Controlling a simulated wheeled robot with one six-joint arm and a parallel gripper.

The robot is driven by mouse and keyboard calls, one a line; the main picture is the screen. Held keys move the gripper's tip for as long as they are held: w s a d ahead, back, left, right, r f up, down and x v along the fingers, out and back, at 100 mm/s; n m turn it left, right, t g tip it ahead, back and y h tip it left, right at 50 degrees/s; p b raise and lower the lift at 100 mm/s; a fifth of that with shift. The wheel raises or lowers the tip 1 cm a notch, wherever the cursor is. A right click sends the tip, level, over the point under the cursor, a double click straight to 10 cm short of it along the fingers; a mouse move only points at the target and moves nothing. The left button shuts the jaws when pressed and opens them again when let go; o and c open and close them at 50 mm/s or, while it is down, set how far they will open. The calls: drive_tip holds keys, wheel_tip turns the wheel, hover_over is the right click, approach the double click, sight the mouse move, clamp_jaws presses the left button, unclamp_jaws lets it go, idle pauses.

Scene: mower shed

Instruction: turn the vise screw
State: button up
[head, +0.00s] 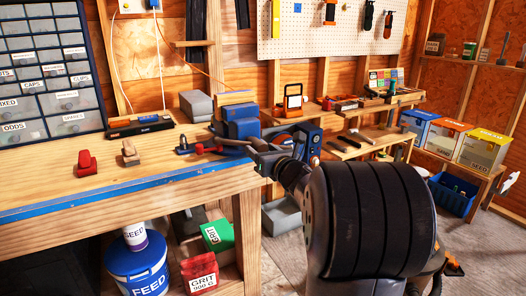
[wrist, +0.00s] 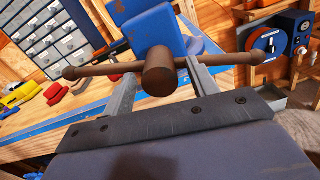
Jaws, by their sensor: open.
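The blue vise (head: 240,122) stands at the right end of the workbench, and its blue body (wrist: 155,30) fills the top middle of the wrist view. Its brown screw head (wrist: 160,72) faces my wrist camera. A brown handle bar (wrist: 95,70) runs through the head, nearly level, with a knob at each end. My gripper (wrist: 158,84) is open, with one grey finger on each side of the screw head, close to the bar. I cannot tell whether the fingers touch it. In the head view my gripper (head: 266,160) is at the vise's front, partly hidden by my arm.
Red (head: 86,163) and tan (head: 130,152) small pieces lie on the workbench (head: 60,190) left of the vise. A drawer cabinet (head: 45,75) stands behind. A blue device with a dial (wrist: 268,42) is to the right. A blue FEED bucket (head: 138,268) sits under the bench.

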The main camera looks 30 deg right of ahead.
drive_tip(key=shift+c, duration=0.3)
drive_tip(key=c, duration=0.9)
